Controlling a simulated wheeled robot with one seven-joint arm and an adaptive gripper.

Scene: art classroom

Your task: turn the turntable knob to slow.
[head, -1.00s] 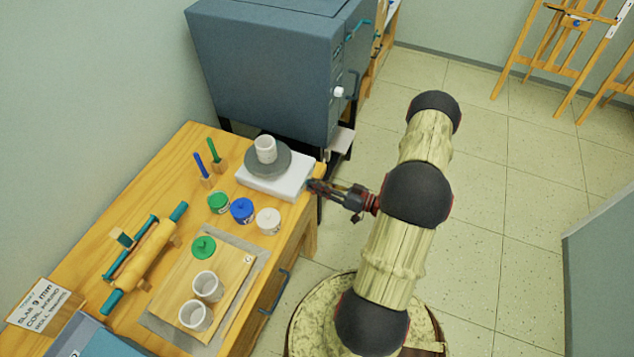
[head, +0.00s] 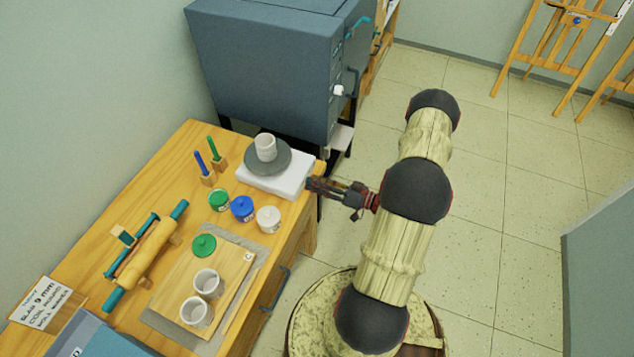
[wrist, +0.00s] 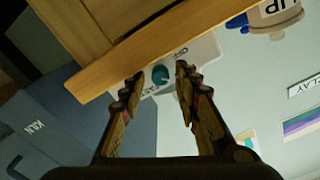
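The turntable has a white base (head: 274,184) and a round grey wheel (head: 280,160) with a white cup (head: 265,148) on it. It sits at the table's far right corner. My gripper (head: 312,187) is at that face in the head view. In the wrist view its fingers (wrist: 158,78) are apart, one on each side of the knob, with visible gaps. The knob's pointer direction cannot be told.
The wooden table (head: 165,160) holds blue (head: 242,209), green (head: 219,200) and white (head: 268,219) jars, two cups, a rolling pin (head: 146,258) and a board (head: 215,270). A blue-grey kiln (head: 265,75) stands behind.

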